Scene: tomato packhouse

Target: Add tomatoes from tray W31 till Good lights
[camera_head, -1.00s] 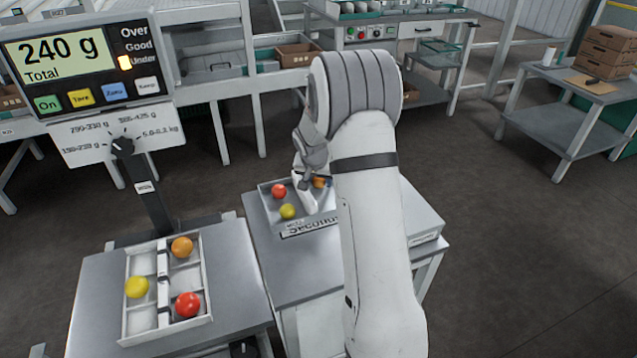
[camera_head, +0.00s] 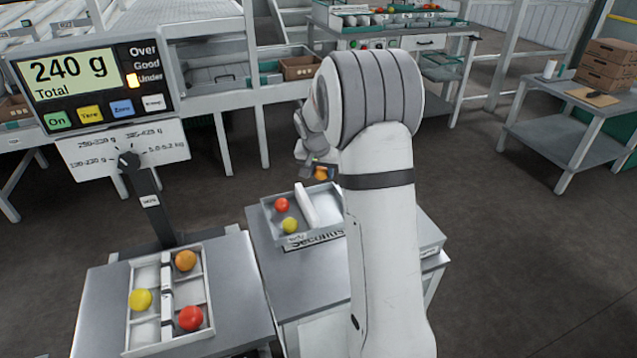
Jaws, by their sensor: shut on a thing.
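My gripper (camera_head: 319,168) is shut on an orange tomato (camera_head: 321,174), raised above the right-hand tray; my arm hides part of both. That divided tray (camera_head: 270,231) holds a red tomato (camera_head: 282,205) and a yellow-green tomato (camera_head: 290,225); its small tag is too small to read, and my arm covers its right end. The compartmented tray (camera_head: 129,320) at the left holds an orange tomato (camera_head: 185,261), a yellow tomato (camera_head: 141,299) and a red tomato (camera_head: 191,317). The scale display (camera_head: 92,84) reads 240 g Total, with the lamp (camera_head: 132,81) beside Under lit.
The scale's post (camera_head: 152,208) stands behind the left tray. A narrow gap separates the left table (camera_head: 236,290) from the right table (camera_head: 305,284). A side table (camera_head: 600,115) with cardboard boxes (camera_head: 607,63) stands far right. Floor between is clear.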

